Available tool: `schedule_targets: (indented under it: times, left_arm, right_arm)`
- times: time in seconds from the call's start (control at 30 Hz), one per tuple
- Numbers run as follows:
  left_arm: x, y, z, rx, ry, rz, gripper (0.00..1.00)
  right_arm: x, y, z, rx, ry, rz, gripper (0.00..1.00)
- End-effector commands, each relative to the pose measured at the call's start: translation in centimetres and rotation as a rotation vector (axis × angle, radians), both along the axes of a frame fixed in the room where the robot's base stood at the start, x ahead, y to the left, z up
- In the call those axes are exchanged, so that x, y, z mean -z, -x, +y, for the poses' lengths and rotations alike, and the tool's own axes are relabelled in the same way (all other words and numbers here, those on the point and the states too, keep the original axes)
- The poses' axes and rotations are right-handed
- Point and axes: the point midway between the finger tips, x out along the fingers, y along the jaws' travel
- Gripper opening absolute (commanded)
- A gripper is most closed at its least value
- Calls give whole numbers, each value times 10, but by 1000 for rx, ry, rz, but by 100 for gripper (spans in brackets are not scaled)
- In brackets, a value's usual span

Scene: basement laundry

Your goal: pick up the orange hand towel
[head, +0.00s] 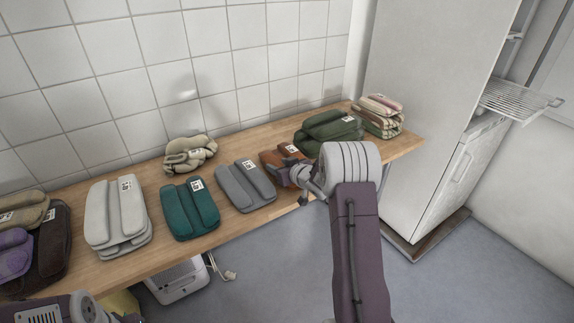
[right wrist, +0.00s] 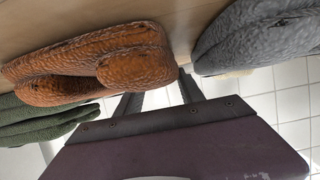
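The orange hand towel (head: 273,160) lies folded on the wooden table, between the grey towel and the dark green towels. My right arm partly covers it in the head view. In the right wrist view the orange towel (right wrist: 95,65) fills the upper left. My right gripper (right wrist: 158,90) is open there, its two fingers apart with nothing between them. The fingertips are close to the orange towel's edge; I cannot tell whether they touch it. My left arm shows at the bottom left of the head view, and its fingers cannot be made out.
The grey towel (head: 245,186) lies left of the orange one and the dark green towels (head: 328,130) right of it. Teal (head: 190,208), white (head: 118,215) and other folded towels line the table (head: 165,250). A tiled wall stands behind; a tall white cabinet (head: 430,100) stands right.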

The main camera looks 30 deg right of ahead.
Motion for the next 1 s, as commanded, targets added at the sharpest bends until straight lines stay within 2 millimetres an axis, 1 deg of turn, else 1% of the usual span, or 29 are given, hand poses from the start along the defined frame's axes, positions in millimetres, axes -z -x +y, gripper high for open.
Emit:
schedule_targets:
  times: [0.27,0.37,0.5,0.6,0.7,0.8,1.0]
  left_arm:
    - [-1,0,0,0,0,0,36]
    - [-10,0,0,0,0,0,36]
    - [-28,0,0,0,0,0,36]
    - [-39,0,0,0,0,0,36]
    - [-45,0,0,0,0,0,36]
    - [-48,0,0,0,0,0,36]
    - [-46,0,0,0,0,0,36]
  right_arm:
    - [-2,0,0,0,1,-1,0]
    - [-19,0,0,-1,3,-2,0]
    - [-57,0,0,0,3,-4,0]
    - [-79,0,0,0,3,-3,0]
    - [-94,0,0,-1,2,-2,0]
    - [-101,0,0,0,1,-1,0]
    - [-101,0,0,0,0,0,0]
